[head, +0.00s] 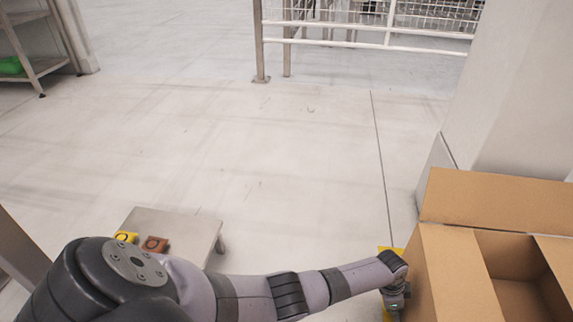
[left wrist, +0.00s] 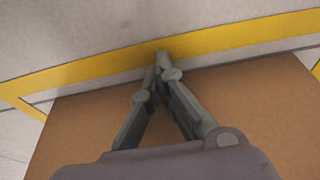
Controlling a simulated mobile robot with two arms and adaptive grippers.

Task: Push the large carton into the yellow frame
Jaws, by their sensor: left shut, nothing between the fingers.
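The large brown carton (head: 455,275) stands at the right edge of the head view, with flaps open and its inside partly showing. Its brown side (left wrist: 85,125) fills much of the left wrist view. My left gripper (head: 398,296) is beside the carton's left side, fingers shut and empty. In the left wrist view its fingertips (left wrist: 162,58) meet in front of the carton; contact cannot be told. The yellow frame (left wrist: 225,40) is a floor stripe across that view, with a thin grey strip between it and the carton's edge. Only a small piece of yellow shows in the head view (head: 388,251).
A pale pillar (head: 520,90) rises behind the carton. A white railing (head: 370,45) and shelf (head: 40,68) stand farther back. The middle floor is clear.

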